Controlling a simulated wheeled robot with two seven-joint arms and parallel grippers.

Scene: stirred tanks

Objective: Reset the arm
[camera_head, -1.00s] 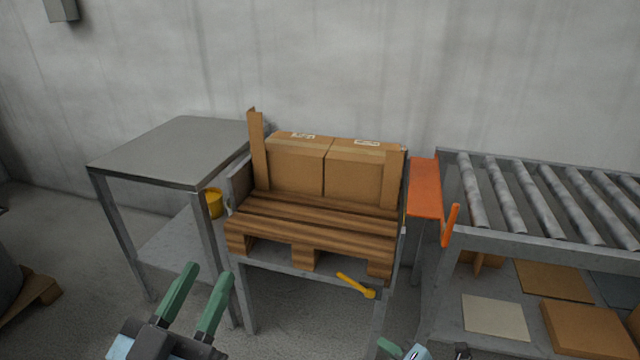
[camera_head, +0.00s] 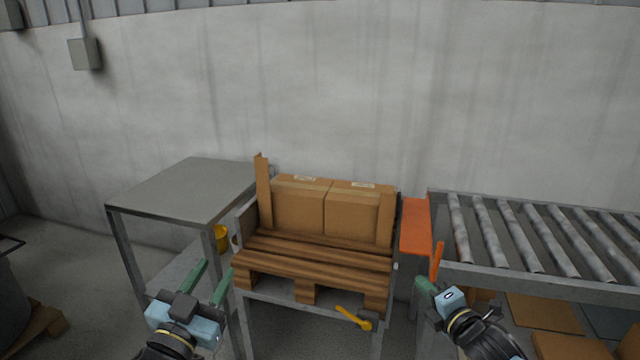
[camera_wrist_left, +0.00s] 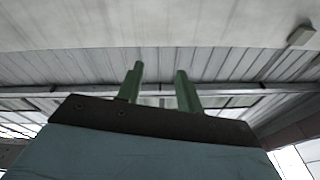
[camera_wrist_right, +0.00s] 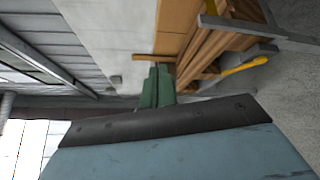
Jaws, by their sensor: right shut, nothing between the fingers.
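My left gripper (camera_head: 212,280) is in the lower left of the head view, in front of the grey table. Its two green fingers stand apart with nothing between them, also in the left wrist view (camera_wrist_left: 160,85). My right gripper (camera_head: 424,288) is in the lower right of the head view, in front of the roller conveyor's left end. Its green fingers are together and empty in the right wrist view (camera_wrist_right: 157,75). Neither gripper appears to touch anything.
A wooden pallet (camera_head: 310,262) with two cardboard boxes (camera_head: 299,206) sits on a metal stand between a grey table (camera_head: 185,188) and a roller conveyor (camera_head: 545,240). An orange plate (camera_head: 415,225) lies between stand and conveyor.

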